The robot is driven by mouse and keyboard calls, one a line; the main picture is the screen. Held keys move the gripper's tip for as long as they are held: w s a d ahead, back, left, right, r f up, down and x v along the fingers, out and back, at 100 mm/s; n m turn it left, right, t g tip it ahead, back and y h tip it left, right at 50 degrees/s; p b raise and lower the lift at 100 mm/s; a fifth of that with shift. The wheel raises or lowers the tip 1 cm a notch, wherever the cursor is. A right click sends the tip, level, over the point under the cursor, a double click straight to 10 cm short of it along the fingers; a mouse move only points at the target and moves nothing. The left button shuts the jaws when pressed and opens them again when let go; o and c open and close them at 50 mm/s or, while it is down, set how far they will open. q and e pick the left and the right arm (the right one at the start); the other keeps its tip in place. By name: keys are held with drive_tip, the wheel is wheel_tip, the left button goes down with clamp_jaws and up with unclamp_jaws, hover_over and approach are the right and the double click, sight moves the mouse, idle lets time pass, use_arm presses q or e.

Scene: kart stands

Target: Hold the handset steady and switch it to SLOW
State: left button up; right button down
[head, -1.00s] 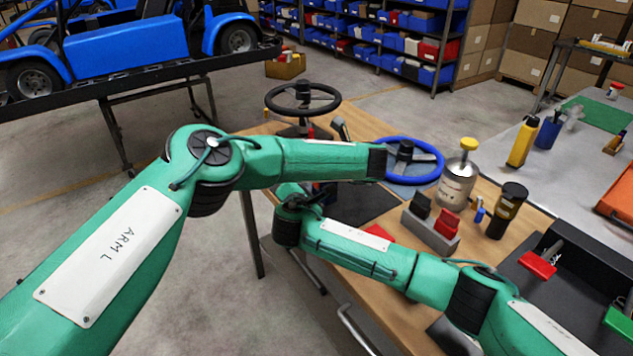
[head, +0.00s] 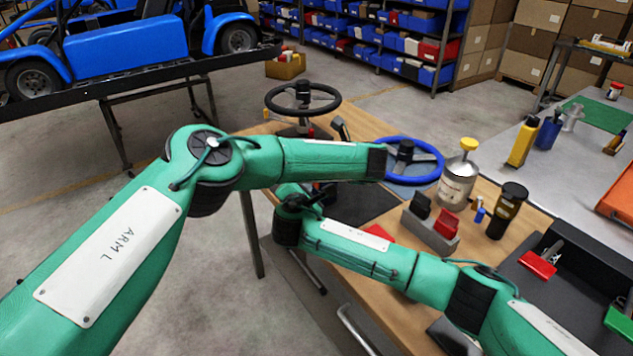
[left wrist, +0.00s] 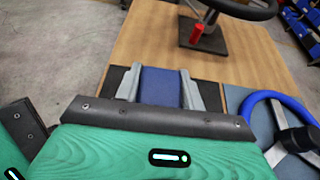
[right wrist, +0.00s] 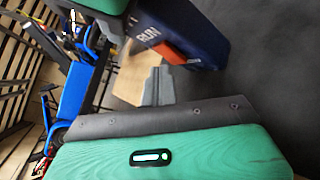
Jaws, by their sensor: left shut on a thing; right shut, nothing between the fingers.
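The handset is a dark blue box; in the right wrist view (right wrist: 200,35) its face carries a light label reading RUN and an orange-red switch part (right wrist: 167,52). My left gripper (left wrist: 160,88) is shut on the handset, whose blue body (left wrist: 160,86) shows between the two grey fingers. My right gripper (right wrist: 156,82) is shut and empty, its tips just below the orange part; I cannot tell whether they touch it. A SLOW label is not readable, and the switch's setting cannot be told. In the head view my arms mostly hide the handset and both grippers.
A black steering wheel (head: 303,98) and a blue one (head: 408,160) stand on the wooden bench (head: 365,126). A grey block (head: 430,232) with black and red pieces, a silver can (head: 457,187) and a dark jar (head: 507,210) stand right of my arms.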

idle(0.5)
drive_tip(key=shift+w+d, duration=0.25)
drive_tip(key=shift+d, duration=0.1)
drive_tip(key=shift+w+d+f, duration=0.1)
drive_tip(key=shift+w+d, duration=0.2)
drive_tip(key=shift+d, duration=0.1)
idle(0.4)
drive_tip(key=shift+w+d, duration=0.15)
drive_tip(key=shift+d, duration=0.15)
idle(0.5)
drive_tip(key=shift+s+a, duration=0.25)
drive_tip(key=shift+a, duration=0.1)
drive_tip(key=shift+s+a+r, duration=0.2)
drive_tip(key=shift+s+a, duration=0.05)
drive_tip(key=shift+s, duration=0.05)
drive_tip(key=shift+a, duration=0.1)
drive_tip(key=shift+s+a, duration=0.15)
